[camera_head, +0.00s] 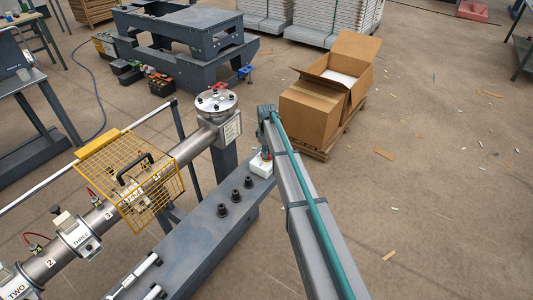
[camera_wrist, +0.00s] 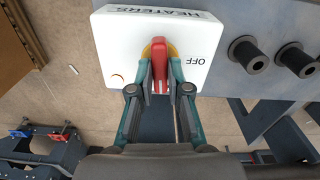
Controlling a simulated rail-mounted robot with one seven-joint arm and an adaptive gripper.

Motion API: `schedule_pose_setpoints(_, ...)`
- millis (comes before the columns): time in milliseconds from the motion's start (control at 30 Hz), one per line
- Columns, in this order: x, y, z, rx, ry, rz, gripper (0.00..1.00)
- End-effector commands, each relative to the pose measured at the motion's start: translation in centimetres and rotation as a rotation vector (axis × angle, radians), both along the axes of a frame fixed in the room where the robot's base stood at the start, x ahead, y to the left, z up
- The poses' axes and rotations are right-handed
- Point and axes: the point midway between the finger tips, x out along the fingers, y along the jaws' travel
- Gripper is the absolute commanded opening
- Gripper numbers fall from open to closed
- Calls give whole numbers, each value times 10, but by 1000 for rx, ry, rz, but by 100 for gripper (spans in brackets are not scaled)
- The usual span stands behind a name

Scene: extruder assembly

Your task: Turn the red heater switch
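The white heater box (camera_wrist: 118,50) carries the words HEATERS and OFF, upside down in the wrist view. The red heater switch (camera_wrist: 159,62) sits on its face over a yellow disc, with its handle in line with my gripper. My gripper (camera_wrist: 160,72) has one finger on each side of the handle, close against it, and looks shut on it. In the head view the white box (camera_head: 262,167) stands on the grey beam, with my gripper (camera_head: 266,153) at its top. The red switch is mostly hidden there.
Black bolts (camera_head: 236,196) stand on the beam beside the box. The extruder barrel with its yellow mesh guard (camera_head: 128,180) lies to the left. Cardboard boxes (camera_head: 312,108) stand on a pallet behind my arm. The floor at right is mostly clear.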

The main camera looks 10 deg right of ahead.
Motion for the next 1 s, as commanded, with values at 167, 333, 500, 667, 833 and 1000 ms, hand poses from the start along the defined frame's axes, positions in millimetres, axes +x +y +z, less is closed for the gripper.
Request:
schedule_pose_setpoints(167, 0, 0, 0, 0, 0, 6, 43)
schedule_pose_setpoints(333, 0, 0, 0, 0, 0, 8, 43)
schedule_pose_setpoints(500, 0, 0, 2, 0, 0, 8, 43)
schedule_pose_setpoints(667, 0, 0, 12, 0, 0, 9, 43)
schedule_pose_setpoints(833, 0, 0, 28, 0, 0, 9, 43)
schedule_pose_setpoints(1000, 0, 0, 43, 0, 0, 9, 43)
